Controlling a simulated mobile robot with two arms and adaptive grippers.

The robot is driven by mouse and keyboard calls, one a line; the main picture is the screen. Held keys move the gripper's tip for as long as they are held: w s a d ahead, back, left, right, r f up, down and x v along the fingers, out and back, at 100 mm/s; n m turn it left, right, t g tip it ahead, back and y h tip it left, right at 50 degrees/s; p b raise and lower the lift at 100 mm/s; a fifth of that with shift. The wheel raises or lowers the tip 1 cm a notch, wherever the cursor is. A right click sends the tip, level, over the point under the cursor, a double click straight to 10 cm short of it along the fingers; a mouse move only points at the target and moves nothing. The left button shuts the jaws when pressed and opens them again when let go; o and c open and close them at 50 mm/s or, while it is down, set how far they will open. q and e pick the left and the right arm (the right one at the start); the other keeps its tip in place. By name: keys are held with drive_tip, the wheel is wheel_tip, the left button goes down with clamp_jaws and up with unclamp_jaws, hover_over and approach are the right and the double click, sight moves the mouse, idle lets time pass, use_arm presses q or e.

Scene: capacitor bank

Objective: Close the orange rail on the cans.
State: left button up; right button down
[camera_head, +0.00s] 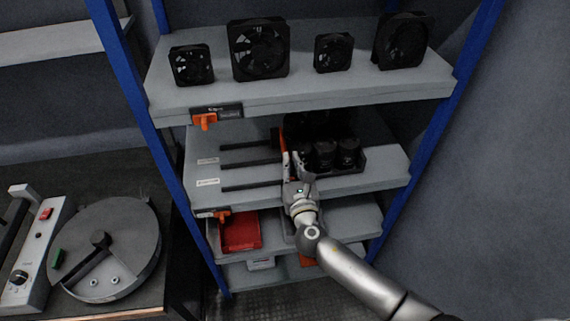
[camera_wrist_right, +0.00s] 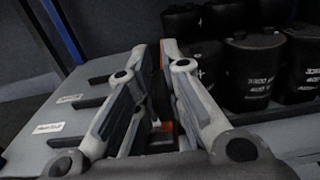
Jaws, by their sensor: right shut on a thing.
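Black cylindrical cans (camera_head: 347,153) stand grouped in a dark tray on the middle shelf; they show large at the right of the right wrist view (camera_wrist_right: 256,72). The orange rail (camera_head: 285,147) is a thin upright strip just left of the cans, mostly hidden by my right gripper (camera_head: 292,165). In the right wrist view, bits of the orange rail (camera_wrist_right: 163,54) show between the fingers of my right gripper (camera_wrist_right: 160,88), which is shut on it. Whether the rail touches the cans cannot be told. My left gripper is not in view.
Dark slots (camera_head: 250,162) run leftward from the rail across the middle shelf. Black fans (camera_head: 258,50) stand on the shelf above. A red bin (camera_head: 240,231) sits below. Blue posts (camera_head: 455,100) flank the rack. A round grey device (camera_head: 105,250) lies on the left bench.

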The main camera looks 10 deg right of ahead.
drive_tip(key=c, duration=1.5)
unclamp_jaws()
drive_tip(key=shift+a, duration=0.1)
drive_tip(key=s, duration=1.2)
